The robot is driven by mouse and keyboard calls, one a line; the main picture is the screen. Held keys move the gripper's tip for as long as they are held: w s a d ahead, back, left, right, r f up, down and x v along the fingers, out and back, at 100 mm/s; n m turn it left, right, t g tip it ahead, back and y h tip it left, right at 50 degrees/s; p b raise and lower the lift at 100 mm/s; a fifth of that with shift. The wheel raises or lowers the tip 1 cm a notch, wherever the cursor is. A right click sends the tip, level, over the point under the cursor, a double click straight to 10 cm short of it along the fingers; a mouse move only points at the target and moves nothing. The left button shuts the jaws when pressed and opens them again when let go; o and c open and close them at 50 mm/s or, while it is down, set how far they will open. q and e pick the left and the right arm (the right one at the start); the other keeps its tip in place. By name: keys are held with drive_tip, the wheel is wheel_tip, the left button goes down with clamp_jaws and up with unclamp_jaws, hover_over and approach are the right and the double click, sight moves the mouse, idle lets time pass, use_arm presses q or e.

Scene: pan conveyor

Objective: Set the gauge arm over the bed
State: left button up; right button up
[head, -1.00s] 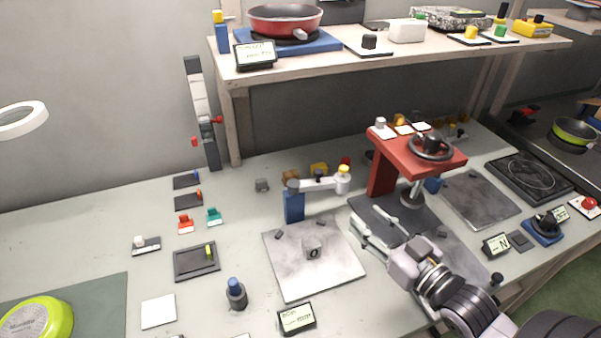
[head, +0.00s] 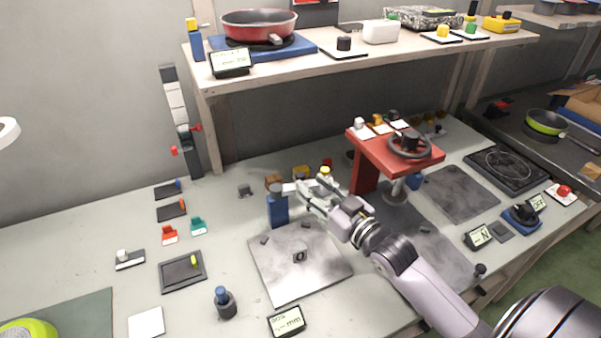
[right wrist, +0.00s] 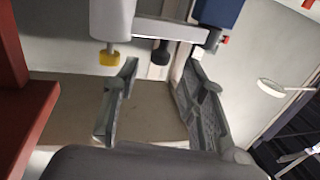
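The gauge arm has a blue post (head: 278,208) behind the bed's back left edge. A pale bar (head: 290,187) runs right from it to a white head with a yellow cap (head: 325,170). The bed is a grey metal plate (head: 285,283) with a small block marked 0 (head: 299,256) on it. My right gripper (head: 303,190) is at the gauge arm, partly hiding the bar and head. In the right wrist view its fingers (right wrist: 160,70) are apart, with the bar (right wrist: 168,30) and a black knob (right wrist: 160,52) ahead between them. My left gripper is not in view.
A red press with a black handwheel (head: 408,145) stands right of the gauge arm. A small display (head: 286,321) and a blue-topped knob (head: 224,300) are at the bed's front. A shelf (head: 350,65) with a red pan (head: 258,23) spans the back.

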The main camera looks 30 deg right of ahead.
sight(303, 178)
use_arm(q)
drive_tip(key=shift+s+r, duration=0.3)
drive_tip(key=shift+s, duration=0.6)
use_arm(e)
drive_tip(key=shift+w+a, duration=0.25)
drive_tip(key=shift+w, duration=1.15)
drive_tip(key=shift+w+a, duration=0.2)
drive_tip(key=shift+w, duration=1.15)
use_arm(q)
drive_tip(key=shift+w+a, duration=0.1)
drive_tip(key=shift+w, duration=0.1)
use_arm(e)
clamp_jaws()
